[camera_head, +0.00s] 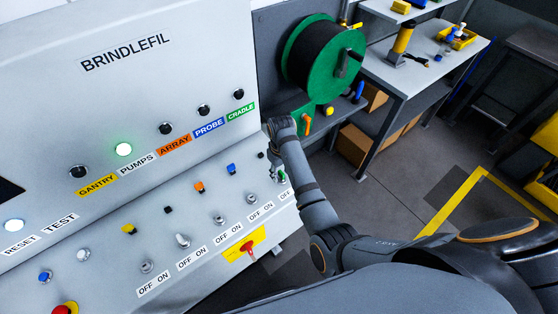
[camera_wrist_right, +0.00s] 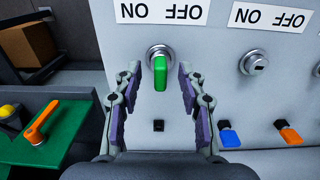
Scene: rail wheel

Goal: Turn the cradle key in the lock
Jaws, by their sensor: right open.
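The green cradle key (camera_wrist_right: 160,75) sits in the round metal lock (camera_wrist_right: 158,52) at the right end of the panel's lock row. Its grip stands vertical in the right wrist view, between the OFF and ON words. It also shows as a small green patch in the head view (camera_head: 281,177). My right gripper (camera_wrist_right: 160,84) is open, with one finger on each side of the key and a gap on both sides. In the head view it shows at the panel's right end (camera_head: 275,164). My left gripper is not in view.
The neighbouring lock (camera_wrist_right: 254,64) is empty. Blue (camera_wrist_right: 229,134) and orange (camera_wrist_right: 290,134) keys sit in holders beside it. The CRADLE lamp (camera_head: 239,94) is dark; the PUMPS lamp (camera_head: 124,149) glows green. A green reel (camera_head: 322,58) stands right of the panel.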

